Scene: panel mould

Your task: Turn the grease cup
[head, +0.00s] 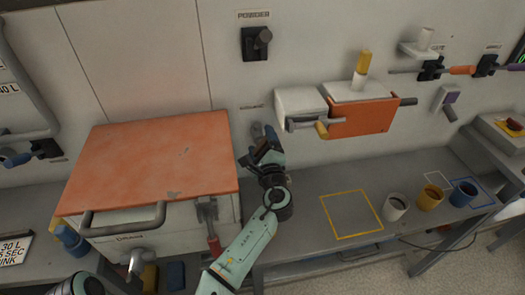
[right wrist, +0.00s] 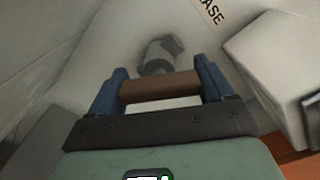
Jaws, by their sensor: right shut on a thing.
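The grease cup sits on the wall beneath a small label, left of the white box. In the head view its grey part (head: 257,130) shows just above my right gripper (head: 264,152). In the right wrist view the grey fitting (right wrist: 158,55) lies beyond the fingers, and a brown cylinder (right wrist: 160,87), seemingly the cup's handle, spans between the two blue fingers. My right gripper, also in the right wrist view (right wrist: 160,90), is shut on it. The fingers hide part of the cup in the head view. My left gripper is not in view.
A large press with an orange lid (head: 150,155) stands just left of my right arm. A white box with an orange front (head: 362,117) is on the wall to the right. Several cups, including a yellow one (head: 430,198), stand on the grey bench (head: 300,205).

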